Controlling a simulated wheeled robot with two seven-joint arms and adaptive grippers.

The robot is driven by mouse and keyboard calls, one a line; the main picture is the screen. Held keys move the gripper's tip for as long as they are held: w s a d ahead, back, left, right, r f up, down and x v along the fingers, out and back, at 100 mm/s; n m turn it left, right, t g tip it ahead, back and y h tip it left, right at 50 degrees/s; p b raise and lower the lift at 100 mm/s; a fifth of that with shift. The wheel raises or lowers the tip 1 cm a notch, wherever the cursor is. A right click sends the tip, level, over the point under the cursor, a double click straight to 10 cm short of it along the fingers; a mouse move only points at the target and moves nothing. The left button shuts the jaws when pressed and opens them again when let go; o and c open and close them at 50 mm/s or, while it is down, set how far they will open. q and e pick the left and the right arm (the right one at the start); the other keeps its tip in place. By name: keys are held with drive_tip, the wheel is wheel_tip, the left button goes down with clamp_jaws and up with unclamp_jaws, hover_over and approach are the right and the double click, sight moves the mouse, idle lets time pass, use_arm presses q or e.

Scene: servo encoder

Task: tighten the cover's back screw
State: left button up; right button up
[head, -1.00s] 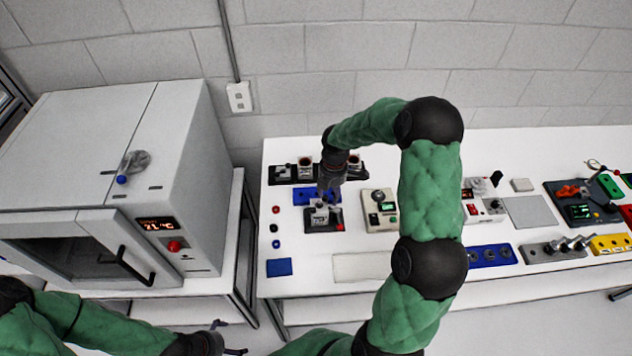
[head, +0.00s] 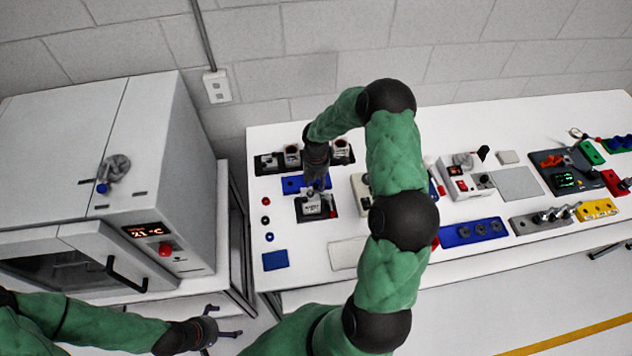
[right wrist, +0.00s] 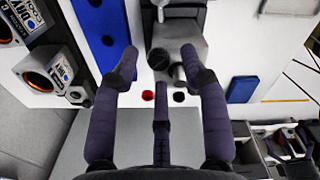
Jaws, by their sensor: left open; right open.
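A small grey-and-white unit (head: 312,205) sits on a dark base plate at the left of the white table; it is probably the one with the cover. In the right wrist view its grey body (right wrist: 188,38) has a dark round screw-like head (right wrist: 158,59) and a second dark round part (right wrist: 178,72). I cannot tell for sure which is the back screw. My right gripper (head: 316,184) points down over the unit, open; its fingertips (right wrist: 160,62) stand either side of the round head, apparently apart from it. My left gripper (head: 222,325) is open and empty, low in front of the oven.
A blue block (head: 292,185) and a dark rack with several units (head: 267,162) stand behind the unit. The oven (head: 70,190) stands further left. Several fixtures fill the table's right side.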

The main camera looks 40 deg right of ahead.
drive_tip(key=shift+w+f, duration=0.15)
drive_tip(key=shift+f, duration=0.4)
clamp_jaws()
